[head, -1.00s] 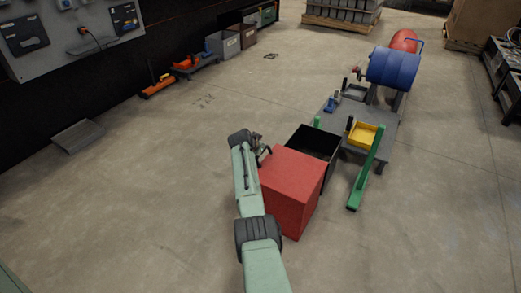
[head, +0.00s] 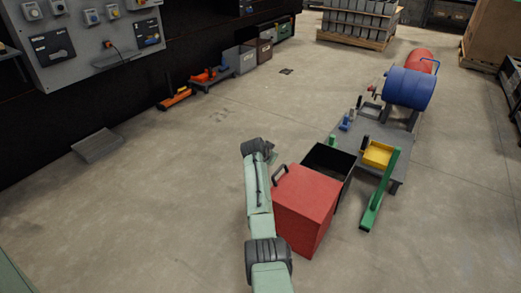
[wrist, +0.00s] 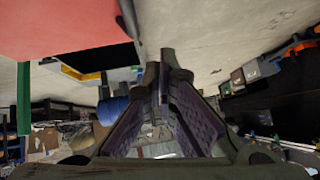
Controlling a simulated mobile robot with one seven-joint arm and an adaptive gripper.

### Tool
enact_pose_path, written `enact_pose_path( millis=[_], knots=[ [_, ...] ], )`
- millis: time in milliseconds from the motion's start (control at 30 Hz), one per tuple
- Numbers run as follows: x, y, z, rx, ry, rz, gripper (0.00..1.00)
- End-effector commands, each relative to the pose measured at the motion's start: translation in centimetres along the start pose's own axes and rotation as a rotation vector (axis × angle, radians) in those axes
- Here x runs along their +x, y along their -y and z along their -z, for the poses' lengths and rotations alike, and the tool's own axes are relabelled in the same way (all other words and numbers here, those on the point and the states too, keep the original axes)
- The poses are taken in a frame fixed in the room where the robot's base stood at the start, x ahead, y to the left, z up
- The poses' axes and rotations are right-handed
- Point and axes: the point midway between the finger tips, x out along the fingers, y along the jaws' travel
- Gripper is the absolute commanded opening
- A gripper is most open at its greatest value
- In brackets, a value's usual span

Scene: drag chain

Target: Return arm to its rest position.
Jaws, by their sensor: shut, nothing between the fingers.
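My arm reaches forward over the floor in the head view, to the left of a red box. My gripper (head: 271,154) is small there, at the arm's far end and partly hidden by the wrist. In the wrist view the gripper's two dark fingers (wrist: 164,58) come together at the tips. They are shut with nothing between them. The red box also fills the upper left of the wrist view (wrist: 60,25). My gripper looks apart from it.
An open black bin (head: 330,159) stands behind the red box. The floor (head: 150,200) left of my arm is clear.

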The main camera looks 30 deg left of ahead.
Motion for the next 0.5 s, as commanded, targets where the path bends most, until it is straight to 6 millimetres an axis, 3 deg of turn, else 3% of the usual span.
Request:
enact_pose_path(
  millis=[300,500],
  knots=[
    [-5.5,1.3,-0.1,0.003,-0.001,0.000,0.00],
    [-7.2,1.7,-0.2,0.002,0.000,-0.001,0.00]
  ],
)
